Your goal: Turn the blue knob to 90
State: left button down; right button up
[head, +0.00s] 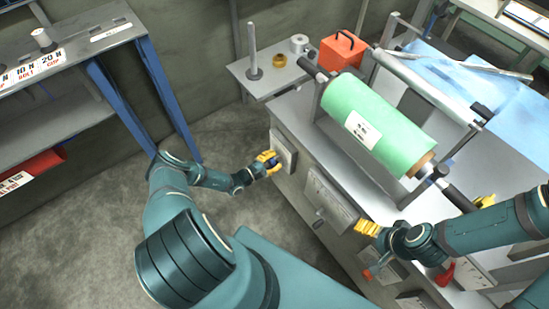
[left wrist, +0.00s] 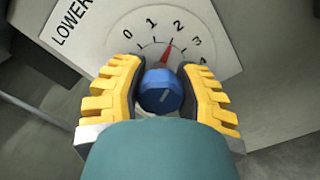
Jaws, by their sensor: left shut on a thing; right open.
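The blue knob (left wrist: 160,92) sits on a white dial plate marked 0, 1, 2, 3 and more (left wrist: 137,30) in the left wrist view. A red pointer (left wrist: 166,52) at the knob aims near the 2. The word LOWER is printed at the plate's upper left. My left gripper (left wrist: 162,85) is shut around the knob, one yellow finger on each side. In the head view the left gripper (head: 267,160) is at the dial plate (head: 285,154) on the machine's left front. My right gripper (head: 366,230) is open and empty in front of the machine's right part.
The machine carries a green film roll (head: 375,124) on top. Another panel (head: 330,203) is right of the dial, with a red knob (head: 368,275) lower down. A red toolbox (head: 341,51) stands behind. A shelf (head: 70,100) is at the left; the floor between is clear.

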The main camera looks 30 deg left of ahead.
pick_arm(q)
jog(key=m+p, duration=0.1)
jog(key=m, duration=0.4)
jog(key=shift+p, duration=0.3)
jog(key=shift+m, duration=0.4)
jog(key=c, duration=0.5)
grip_release()
jog(key=shift+s, duration=0.1)
jog(key=v, duration=1.2)
